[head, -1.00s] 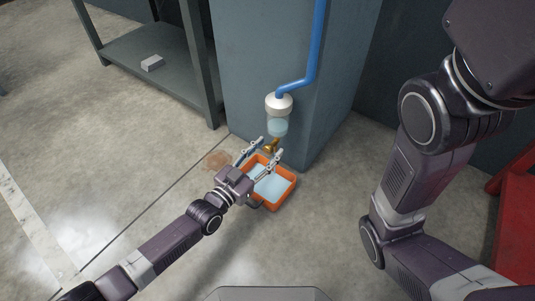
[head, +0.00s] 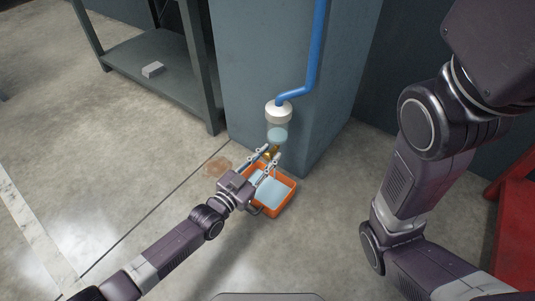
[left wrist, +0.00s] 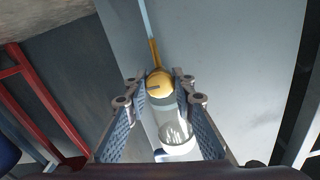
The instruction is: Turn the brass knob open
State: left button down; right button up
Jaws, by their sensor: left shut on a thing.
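The brass knob (head: 272,154) is below the clear bowl (head: 277,135) of a white-topped filter on the blue pipe. The left wrist view shows the knob (left wrist: 160,84) as a rounded brass piece with a narrow stem, between my two fingers. My left gripper (head: 270,152) reaches it from the lower left and is shut on it; it also shows in the left wrist view (left wrist: 158,92). The fingers partly hide the knob in the head view. My right gripper is out of view; only right arm links show.
An orange tray (head: 278,212) with pale liquid stands on the floor under the filter. A brown stain (head: 217,166) lies beside it. A grey-blue column (head: 245,80) stands behind, a shelf (head: 135,50) at the upper left, a red object (head: 520,220) at the right.

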pick_arm(q)
jog(key=c, duration=1.6)
grip_release()
jog(key=v, duration=1.2)
